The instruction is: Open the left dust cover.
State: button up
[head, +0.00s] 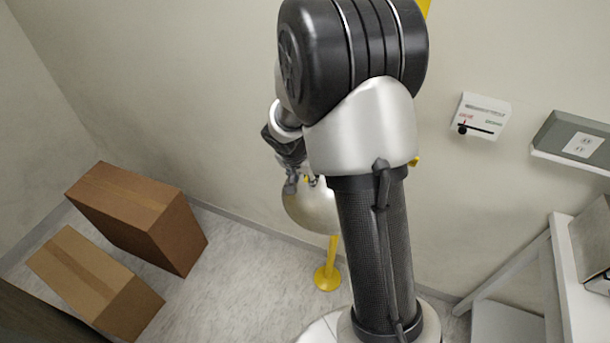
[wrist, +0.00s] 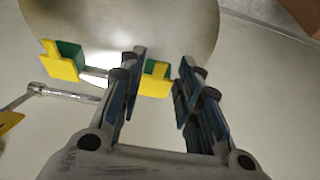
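A round pale metal disc (head: 312,212) stands near the back wall, partly hidden behind my arm. It also shows in the wrist view (wrist: 200,25), with two yellow-and-green tabs on its lower part. One tab (wrist: 62,62) is at the left, outside my fingers. The other tab (wrist: 156,82) is seen between my fingers, with the left finger close beside it. My gripper (wrist: 162,58) is open. I cannot tell whether a finger touches the tab. In the head view my gripper (head: 295,180) is in front of the disc. Which part is the left dust cover is not clear.
A yellow post with a round foot (head: 327,277) stands below the disc. A metal rod (wrist: 65,92) extends left of my gripper. Two cardboard boxes (head: 140,210) (head: 92,285) lie left. A lever panel (head: 482,116) and outlet box (head: 575,140) are on the wall. A white table (head: 582,285) is right.

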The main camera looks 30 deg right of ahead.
jog(key=shift+c, duration=0.6)
grip_shut()
